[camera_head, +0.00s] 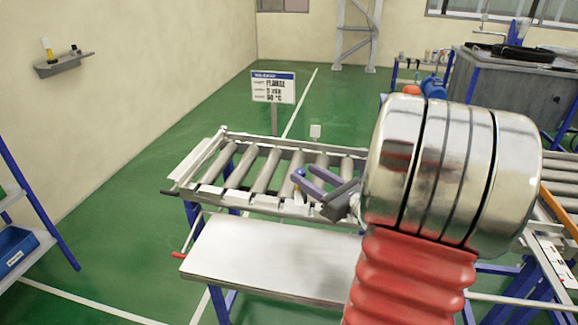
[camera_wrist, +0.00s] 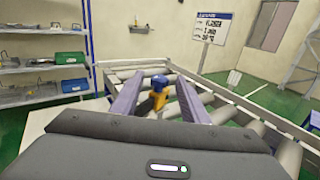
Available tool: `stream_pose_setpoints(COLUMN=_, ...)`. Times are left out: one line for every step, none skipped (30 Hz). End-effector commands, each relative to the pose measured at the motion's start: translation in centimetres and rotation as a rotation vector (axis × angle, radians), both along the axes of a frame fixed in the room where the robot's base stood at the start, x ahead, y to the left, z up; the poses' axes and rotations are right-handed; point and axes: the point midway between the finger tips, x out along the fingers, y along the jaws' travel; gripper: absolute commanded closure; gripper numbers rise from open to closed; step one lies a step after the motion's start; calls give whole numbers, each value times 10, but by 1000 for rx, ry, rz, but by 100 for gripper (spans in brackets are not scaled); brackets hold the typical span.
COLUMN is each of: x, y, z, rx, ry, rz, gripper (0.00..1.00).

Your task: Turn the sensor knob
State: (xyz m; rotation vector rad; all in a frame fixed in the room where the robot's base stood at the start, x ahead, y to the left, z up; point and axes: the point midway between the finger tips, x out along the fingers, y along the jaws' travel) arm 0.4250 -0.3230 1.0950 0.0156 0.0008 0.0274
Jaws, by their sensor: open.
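The sensor (camera_head: 300,173) has a blue knob on a yellow-orange body and sits at the near rail of the roller conveyor. In the wrist view the blue knob (camera_wrist: 158,79) is near the picture's middle, with the yellow body below it. My gripper (camera_head: 306,175) is open, its two purple fingers pointing at the sensor. In the wrist view the knob shows in the gap between the fingertips (camera_wrist: 159,84), with space on both sides. I cannot tell whether the tips are level with the knob or short of it. The lower part of the sensor is partly hidden.
The roller conveyor (camera_head: 228,162) runs behind and around the sensor. A flat pale table (camera_head: 265,262) stands in front of it. A sign (camera_head: 273,87) stands behind the conveyor. Green floor is clear further back.

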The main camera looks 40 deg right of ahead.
Motion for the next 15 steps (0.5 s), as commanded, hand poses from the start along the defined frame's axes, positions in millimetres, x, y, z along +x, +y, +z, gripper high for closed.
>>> stream_pose_setpoints(x=7, y=1, z=0, rx=0, ry=0, rz=4, gripper=59)
stream_pose_setpoints(x=11, y=1, z=0, rx=0, ry=-1, rz=3, gripper=59)
stream_pose_setpoints(x=15, y=2, z=0, rx=0, ry=-1, rz=4, gripper=59)
stream_pose_setpoints(x=19, y=2, z=0, rx=0, ry=0, rz=4, gripper=59)
stream_pose_setpoints(x=23, y=2, z=0, rx=0, ry=0, rz=4, gripper=59)
stream_pose_setpoints(x=28, y=2, z=0, rx=0, ry=0, rz=3, gripper=59)
stream_pose_setpoints(x=32, y=2, z=0, rx=0, ry=0, rz=4, gripper=59)
stream_pose_setpoints(x=36, y=2, z=0, rx=0, ry=0, rz=5, gripper=59)
stream_pose_setpoints(x=41, y=2, z=0, rx=0, ry=-1, rz=3, gripper=59)
stream_pose_setpoints(x=44, y=2, z=0, rx=-1, ry=-1, rz=3, gripper=59)
stream_pose_setpoints(x=48, y=3, z=0, rx=-1, ry=0, rz=4, gripper=59)
stream_pose_setpoints(x=53, y=3, z=0, rx=-1, ry=0, rz=4, gripper=59)
stream_pose_setpoints(x=56, y=3, z=0, rx=0, ry=-1, rz=3, gripper=59)
stream_pose_setpoints(x=60, y=3, z=0, rx=0, ry=-1, rz=3, gripper=59)
stream_pose_setpoints(x=63, y=3, z=0, rx=-1, ry=0, rz=3, gripper=59)
